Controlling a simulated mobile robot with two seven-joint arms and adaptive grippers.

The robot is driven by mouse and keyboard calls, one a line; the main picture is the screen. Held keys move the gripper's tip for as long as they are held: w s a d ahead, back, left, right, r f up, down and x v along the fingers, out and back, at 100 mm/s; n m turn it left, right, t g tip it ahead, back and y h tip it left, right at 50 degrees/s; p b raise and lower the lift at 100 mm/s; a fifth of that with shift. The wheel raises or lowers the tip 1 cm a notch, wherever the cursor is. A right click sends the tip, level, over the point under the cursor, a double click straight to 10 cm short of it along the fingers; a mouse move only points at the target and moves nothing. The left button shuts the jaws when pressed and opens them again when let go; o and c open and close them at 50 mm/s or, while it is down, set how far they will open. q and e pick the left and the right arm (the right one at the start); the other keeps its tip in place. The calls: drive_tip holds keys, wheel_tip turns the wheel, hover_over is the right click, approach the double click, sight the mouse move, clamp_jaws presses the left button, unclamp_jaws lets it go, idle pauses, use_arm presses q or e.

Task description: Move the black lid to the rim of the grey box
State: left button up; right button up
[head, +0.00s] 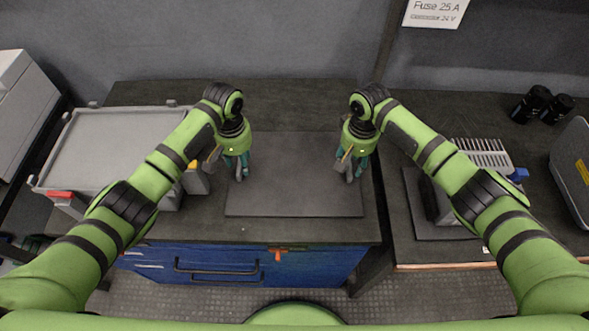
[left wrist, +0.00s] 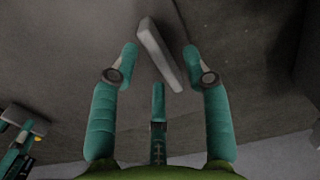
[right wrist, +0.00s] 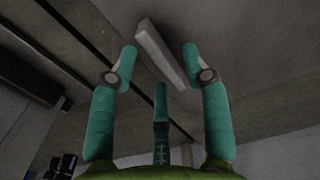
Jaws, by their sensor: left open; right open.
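The black lid (head: 295,200) appears to be the flat dark panel lying on the dark worktop in the middle. A pale grey upright bar, apparently a handle, shows between the fingers in the left wrist view (left wrist: 160,52) and the right wrist view (right wrist: 160,52). My left gripper (head: 238,172) is open over the panel's left side. My right gripper (head: 350,172) is open over its right side. Whether any finger touches a bar cannot be told. The grey box (head: 110,150), with a pale raised rim, stands to the left, partly hidden by my left arm.
A blue drawer cabinet (head: 240,262) is below the worktop. On the right bench are a finned pale unit (head: 480,152), black cylinders (head: 540,104) and a grey case (head: 577,165). A yellow-and-grey part (head: 195,180) sits between the box and my left gripper.

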use_arm(q)
drive_tip(key=shift+f, duration=0.95)
use_arm(e)
drive_tip(key=shift+f, duration=0.95)
use_arm(q)
drive_tip(key=shift+c, duration=0.4)
use_arm(e)
drive_tip(key=shift+c, duration=0.4)
use_arm(q)
clamp_jaws()
use_arm(e)
clamp_jaws()
use_arm(q)
drive_tip(key=shift+r, duration=0.1)
use_arm(e)
drive_tip(key=shift+r, duration=0.1)
